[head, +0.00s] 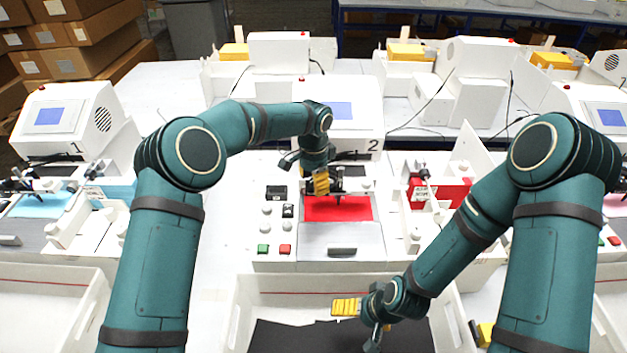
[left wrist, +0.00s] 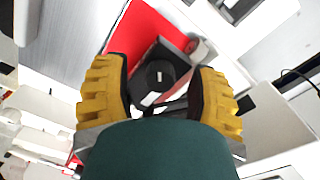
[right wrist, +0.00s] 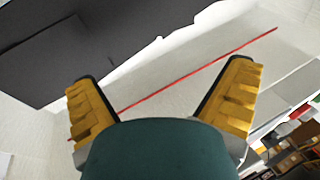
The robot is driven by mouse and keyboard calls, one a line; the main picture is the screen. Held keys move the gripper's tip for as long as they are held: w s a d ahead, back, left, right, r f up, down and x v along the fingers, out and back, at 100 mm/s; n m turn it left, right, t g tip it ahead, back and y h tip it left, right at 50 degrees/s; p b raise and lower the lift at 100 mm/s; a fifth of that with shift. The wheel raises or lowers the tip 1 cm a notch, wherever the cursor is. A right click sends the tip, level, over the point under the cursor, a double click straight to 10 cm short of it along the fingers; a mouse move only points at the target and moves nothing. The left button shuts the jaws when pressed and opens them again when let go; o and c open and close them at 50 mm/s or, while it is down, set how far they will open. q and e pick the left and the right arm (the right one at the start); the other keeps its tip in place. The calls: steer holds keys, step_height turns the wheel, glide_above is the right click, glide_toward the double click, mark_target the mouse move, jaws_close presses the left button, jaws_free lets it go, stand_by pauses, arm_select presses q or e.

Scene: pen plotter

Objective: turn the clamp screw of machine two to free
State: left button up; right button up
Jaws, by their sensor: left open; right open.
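Machine two (head: 340,118), white with a "2" on its front, stands in the middle of the head view, a red sheet (head: 350,208) on its bed. My left gripper (head: 321,184) hangs over the pen carriage there. In the left wrist view, a round black knob with a white mark, seemingly the clamp screw (left wrist: 160,74), lies between the open yellow fingers of my left gripper (left wrist: 160,88); I cannot tell whether they touch it. In the head view the gripper hides it. My right gripper (head: 358,318) is open and empty over the white bin (head: 290,284); it also shows in the right wrist view (right wrist: 165,90).
The bin holds dark sheets (head: 290,337). Machine one (head: 75,115) stands at the left, another machine (head: 595,110) at the right.

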arm_select(q)
jaws_close()
steer(key=shift+n, duration=0.3)
arm_select(e)
steer(key=shift+f, duration=0.1)
arm_select(q)
steer(key=n+b, duration=0.1)
steer(key=n, duration=0.8)
steer(key=shift+b, duration=0.35)
arm_select(e)
steer(key=shift+f, duration=0.75)
arm_select(q)
steer(key=n, duration=1)
arm_select(e)
steer(key=shift+r, duration=0.15)
arm_select(q)
steer(key=shift+f+n, duration=0.1)
steer(key=shift+n, duration=0.2)
